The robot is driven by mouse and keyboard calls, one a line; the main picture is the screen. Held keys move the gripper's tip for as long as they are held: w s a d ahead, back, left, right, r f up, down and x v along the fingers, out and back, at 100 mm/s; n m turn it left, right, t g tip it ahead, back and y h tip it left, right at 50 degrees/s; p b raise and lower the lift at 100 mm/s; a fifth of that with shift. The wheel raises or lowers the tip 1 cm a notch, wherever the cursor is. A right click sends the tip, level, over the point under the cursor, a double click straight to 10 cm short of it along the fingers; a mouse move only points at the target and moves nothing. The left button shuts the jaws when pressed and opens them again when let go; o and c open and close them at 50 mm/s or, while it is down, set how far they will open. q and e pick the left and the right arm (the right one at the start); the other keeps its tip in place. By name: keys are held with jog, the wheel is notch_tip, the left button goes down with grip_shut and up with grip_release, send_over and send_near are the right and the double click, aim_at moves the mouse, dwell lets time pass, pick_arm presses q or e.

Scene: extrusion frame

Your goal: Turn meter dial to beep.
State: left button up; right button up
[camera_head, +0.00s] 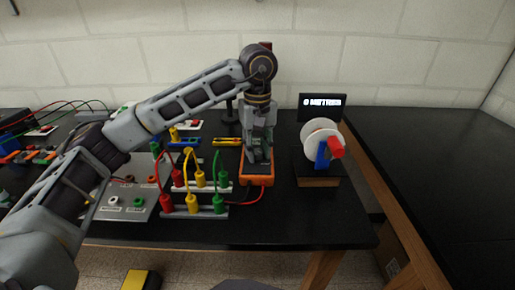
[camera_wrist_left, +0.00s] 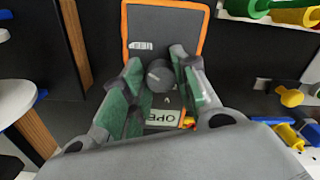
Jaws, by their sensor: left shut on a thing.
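The meter (camera_head: 262,181) is an orange-rimmed device with a dark face, lying on the black table near its middle. Its round dark dial (camera_wrist_left: 159,76) shows in the left wrist view, with a small pale display showing letters near it. My left gripper (camera_head: 258,157) reaches down over the meter from above. In the left wrist view the green-padded fingers (camera_wrist_left: 163,82) stand on both sides of the dial, shut on it. In the head view the gripper hides the dial and much of the meter's face. My right gripper is not in view.
A spool of white material on a stand (camera_head: 320,143) is right of the meter, before a small black sign (camera_head: 320,105). Red, yellow and green plugs with cables (camera_head: 193,208) are close on the left. A red lead runs by the meter. The right-hand table (camera_head: 440,150) is bare.

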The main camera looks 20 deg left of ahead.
aim_at(257, 151)
pick_arm(q)
jog(key=o, duration=1)
jog(key=shift+r, duration=6)
jog(key=shift+r, duration=0.1)
